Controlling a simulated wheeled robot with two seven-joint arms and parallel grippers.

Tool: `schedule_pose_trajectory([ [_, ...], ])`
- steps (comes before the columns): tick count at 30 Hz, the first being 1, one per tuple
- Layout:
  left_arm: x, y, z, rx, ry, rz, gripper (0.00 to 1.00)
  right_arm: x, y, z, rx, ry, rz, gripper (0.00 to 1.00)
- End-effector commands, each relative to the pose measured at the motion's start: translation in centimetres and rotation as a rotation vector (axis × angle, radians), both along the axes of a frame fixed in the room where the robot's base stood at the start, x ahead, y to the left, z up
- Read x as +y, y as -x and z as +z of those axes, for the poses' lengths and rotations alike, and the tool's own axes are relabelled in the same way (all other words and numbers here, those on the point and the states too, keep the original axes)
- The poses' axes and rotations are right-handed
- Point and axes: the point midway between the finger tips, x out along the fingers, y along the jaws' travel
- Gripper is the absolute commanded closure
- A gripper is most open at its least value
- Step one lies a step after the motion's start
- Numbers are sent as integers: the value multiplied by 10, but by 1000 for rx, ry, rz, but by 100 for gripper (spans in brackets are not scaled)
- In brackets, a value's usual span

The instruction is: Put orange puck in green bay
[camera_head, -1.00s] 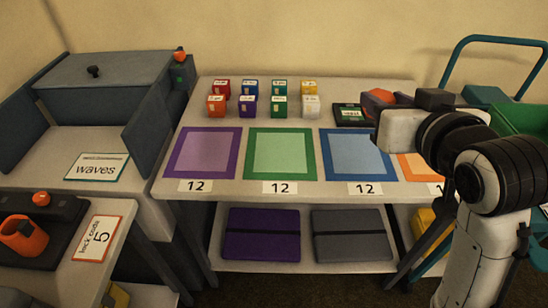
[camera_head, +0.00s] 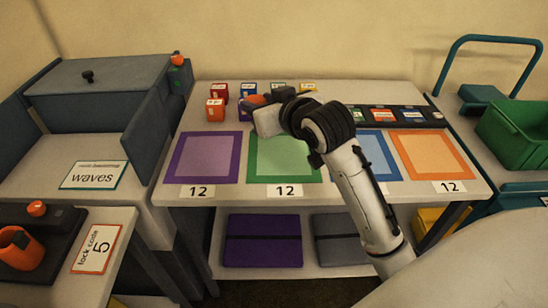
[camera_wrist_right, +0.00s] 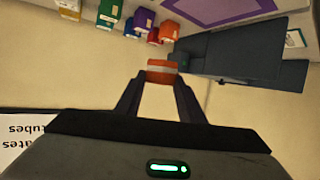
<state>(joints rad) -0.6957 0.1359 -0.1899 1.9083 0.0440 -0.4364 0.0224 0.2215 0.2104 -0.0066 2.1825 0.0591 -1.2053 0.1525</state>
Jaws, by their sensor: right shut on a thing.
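The orange puck (camera_head: 254,99) is held in my right gripper (camera_head: 256,107), above the back part of the middle table. In the right wrist view the orange puck (camera_wrist_right: 161,71) sits between the two fingertips, with a pale band across it. The green bay (camera_head: 262,170) is a light green square with a darker green border, lying flat on the table below and in front of the gripper. My left gripper is not in view.
A purple bay (camera_head: 206,157) lies left of the green one; a blue bay (camera_head: 380,150) and an orange bay (camera_head: 432,155) lie right. Coloured blocks (camera_head: 215,110) stand behind, close to the gripper. A dark tray (camera_head: 395,114) lies at the back right.

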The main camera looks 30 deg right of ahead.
Motion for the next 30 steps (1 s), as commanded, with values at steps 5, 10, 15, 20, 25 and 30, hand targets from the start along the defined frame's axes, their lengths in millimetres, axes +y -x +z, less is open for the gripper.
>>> schedule_pose_trajectory([
  [5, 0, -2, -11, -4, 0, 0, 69, -61, -24, -55, -5, -14, -48, 92],
  [10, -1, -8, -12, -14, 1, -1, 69, -92, -31, -75, -22, -26, -78, 92],
  [15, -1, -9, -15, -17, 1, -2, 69, -96, -31, -106, -22, -32, -83, 92],
  [20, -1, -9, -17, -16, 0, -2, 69, -96, -31, -131, -24, -30, -81, 92],
  [25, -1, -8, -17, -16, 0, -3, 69, -96, -31, -147, -23, -30, -82, 92],
  [30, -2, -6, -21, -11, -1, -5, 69, -96, -31, -171, -25, -31, -82, 92],
])
